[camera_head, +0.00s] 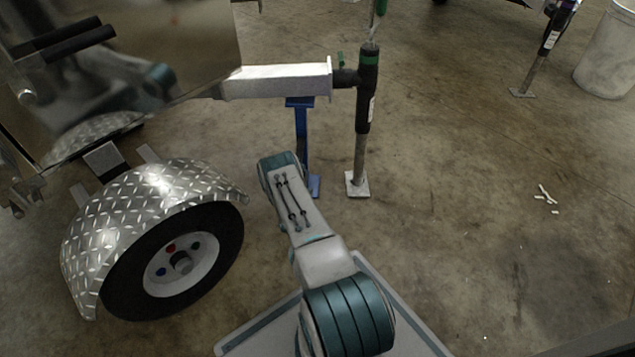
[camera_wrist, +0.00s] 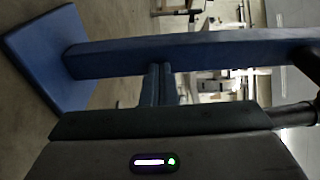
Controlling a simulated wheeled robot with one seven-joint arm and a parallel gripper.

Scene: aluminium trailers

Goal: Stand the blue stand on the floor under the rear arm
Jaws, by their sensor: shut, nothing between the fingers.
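The blue stand (camera_head: 301,138) is upright on the floor under the white-silver rear arm (camera_head: 285,80). Its flat top is at the arm's underside; I cannot tell whether they touch. Its foot is partly hidden by my arm. In the wrist view the stand's post (camera_wrist: 200,50) runs sideways across the picture, with its square foot plate (camera_wrist: 45,55) at the left. My gripper (camera_wrist: 160,68) is shut and empty, its fingertips close to the post; I cannot tell if they touch it. In the head view my own arm hides the gripper.
A jack leg (camera_head: 366,110) with a small foot plate stands just right of the stand. A trailer wheel (camera_head: 180,265) under a checkered metal fender (camera_head: 150,195) is at the left. Open floor lies to the right, with small white scraps (camera_head: 546,194) and a bin (camera_head: 610,50).

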